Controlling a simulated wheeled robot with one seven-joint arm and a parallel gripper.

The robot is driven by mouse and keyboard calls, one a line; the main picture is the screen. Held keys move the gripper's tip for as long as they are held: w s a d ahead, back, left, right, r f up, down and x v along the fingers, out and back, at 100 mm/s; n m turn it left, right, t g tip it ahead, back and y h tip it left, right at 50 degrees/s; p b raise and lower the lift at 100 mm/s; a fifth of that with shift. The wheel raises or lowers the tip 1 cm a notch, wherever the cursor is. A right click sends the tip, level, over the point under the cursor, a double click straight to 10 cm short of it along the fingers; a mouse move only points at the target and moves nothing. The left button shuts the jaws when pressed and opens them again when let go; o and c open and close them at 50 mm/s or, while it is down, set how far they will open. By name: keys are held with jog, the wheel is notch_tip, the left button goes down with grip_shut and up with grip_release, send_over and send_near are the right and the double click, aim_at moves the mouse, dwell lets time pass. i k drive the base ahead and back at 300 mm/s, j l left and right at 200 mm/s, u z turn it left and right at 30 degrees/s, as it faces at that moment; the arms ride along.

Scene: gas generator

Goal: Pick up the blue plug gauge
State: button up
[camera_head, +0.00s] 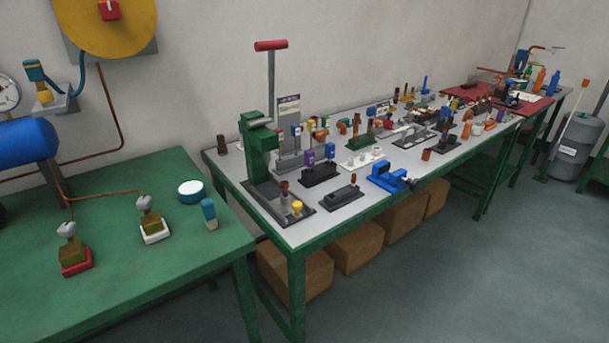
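I cannot tell for sure which thing is the blue plug gauge, as the small parts are hard to make out. A blue-topped piece (330,151) stands upright in a black block on the grey-topped bench, beside a purple piece (310,158). Another small blue-topped piece (296,131) stands farther back, near a grey upright plate. A slim blue upright piece (424,84) stands at the bench's back edge, farther right. A blue-capped piece with a pale lower end (209,213) stands on the green table at left. My gripper is not in view.
The grey-topped bench (228,167) is crowded with small tools. A green press (257,150) with a tall red-handled lever stands at its near left, a blue vise (388,178) at its front edge. The green table (120,285) holds two fittings. Open floor (450,270) lies at right.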

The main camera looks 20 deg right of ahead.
aim_at(330, 147)
jog(key=i+l+u, duration=0.25)
jog(key=i+l, duration=0.65)
